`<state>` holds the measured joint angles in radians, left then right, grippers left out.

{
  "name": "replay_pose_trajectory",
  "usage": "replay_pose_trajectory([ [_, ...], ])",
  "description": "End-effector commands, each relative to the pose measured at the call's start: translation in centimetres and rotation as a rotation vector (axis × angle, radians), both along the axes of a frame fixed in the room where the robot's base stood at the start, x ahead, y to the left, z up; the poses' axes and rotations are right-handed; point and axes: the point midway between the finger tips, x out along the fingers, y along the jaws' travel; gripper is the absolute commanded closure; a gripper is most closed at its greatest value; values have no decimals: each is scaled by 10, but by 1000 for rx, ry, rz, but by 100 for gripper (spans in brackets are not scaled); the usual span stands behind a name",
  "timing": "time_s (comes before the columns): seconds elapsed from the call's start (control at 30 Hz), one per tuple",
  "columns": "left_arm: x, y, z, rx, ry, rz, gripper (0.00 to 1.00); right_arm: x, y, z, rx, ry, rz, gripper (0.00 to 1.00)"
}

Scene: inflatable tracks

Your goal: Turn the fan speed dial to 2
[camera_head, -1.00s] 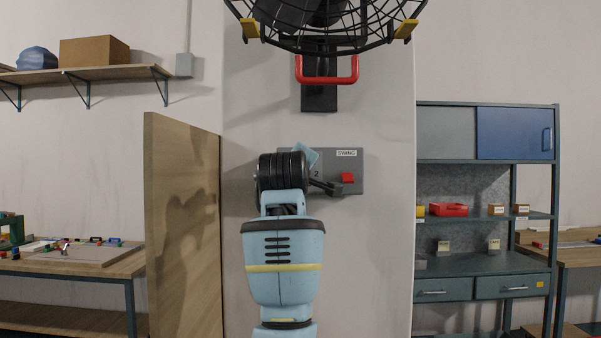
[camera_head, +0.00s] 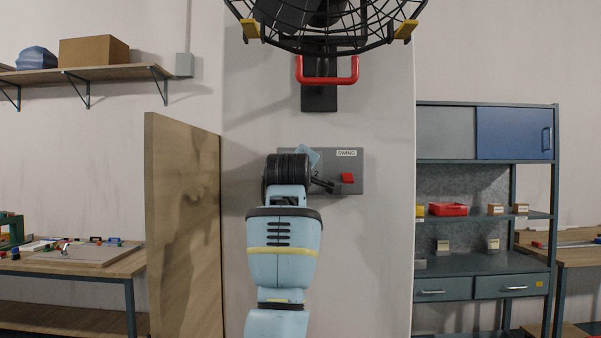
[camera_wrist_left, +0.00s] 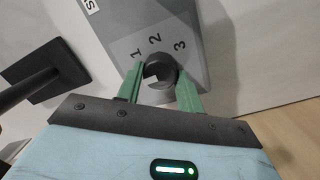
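The fan speed dial (camera_wrist_left: 161,68) is a dark round knob on a grey control panel (camera_wrist_left: 190,30) marked 1, 2 and 3 in the left wrist view. My left gripper (camera_wrist_left: 160,73) has its green fingers on either side of the dial, close against it, and looks shut on it. Which number the dial points to I cannot tell. In the head view the panel (camera_head: 357,160) is on the wall, with a SWING label and a red switch (camera_head: 347,177). My left arm hides the dial and fingertips there. My right gripper is not in view.
The caged fan (camera_head: 325,35) with a red handle (camera_head: 327,82) hangs above the panel. A wooden board (camera_head: 183,230) stands to the left of my arm. A shelf unit (camera_head: 485,262) is at the right.

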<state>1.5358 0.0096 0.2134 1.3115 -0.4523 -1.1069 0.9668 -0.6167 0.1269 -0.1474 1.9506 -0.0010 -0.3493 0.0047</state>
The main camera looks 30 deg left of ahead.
Motion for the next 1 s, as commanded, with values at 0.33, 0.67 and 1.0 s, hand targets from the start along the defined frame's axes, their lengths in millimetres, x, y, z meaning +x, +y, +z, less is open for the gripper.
replay_pose_trajectory([
  [0.33, 0, 0, 0, 9, 5, -1, 86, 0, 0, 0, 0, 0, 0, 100],
  [0.67, 0, 0, 1, 132, 81, 1, 86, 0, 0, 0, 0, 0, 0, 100],
  [1.0, 0, 0, 2, 394, 241, 1, 86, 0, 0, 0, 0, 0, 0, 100],
])
